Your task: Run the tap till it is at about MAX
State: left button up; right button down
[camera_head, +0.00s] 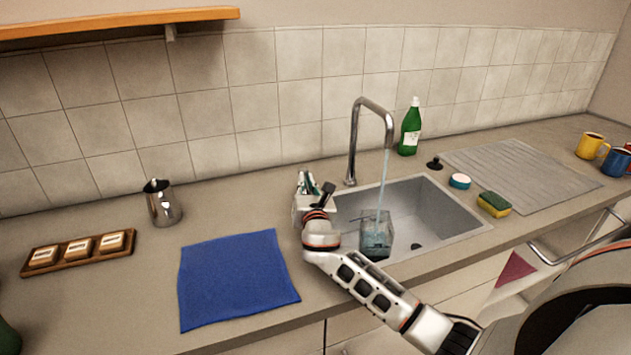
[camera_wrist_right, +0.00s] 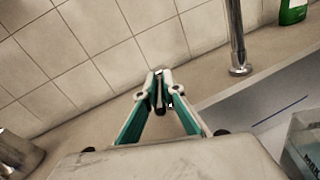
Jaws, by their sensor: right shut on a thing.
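The chrome tap (camera_head: 354,140) stands behind the sink, and a thin stream of water (camera_head: 385,175) runs from its spout. The stream falls into a clear container (camera_head: 376,240) standing in the sink. The container also shows at the right edge of the wrist view (camera_wrist_right: 306,150), with a dark marking on its wall. I cannot read its water level clearly. My right gripper (camera_head: 308,182) is left of the tap base, with its fingers closed together on a small dark thing (camera_wrist_right: 160,104), possibly the tap's lever, mostly hidden by the fingers. My left gripper is out of view.
The sink (camera_head: 445,205) has a green bottle (camera_head: 411,128) behind it. A black stopper (camera_head: 434,163), a round blue-and-white item (camera_head: 460,181) and a sponge (camera_head: 494,204) lie right of it. A blue cloth (camera_head: 235,278), a metal pitcher (camera_head: 161,203) and a wooden tray (camera_head: 40,262) are left.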

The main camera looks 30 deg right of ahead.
jog(key=shift+f, duration=0.1)
jog(key=c, duration=2.2)
grip_release()
jog(key=shift+o, duration=0.2)
jog(key=v, duration=1.2)
jog(key=shift+a, duration=0.1)
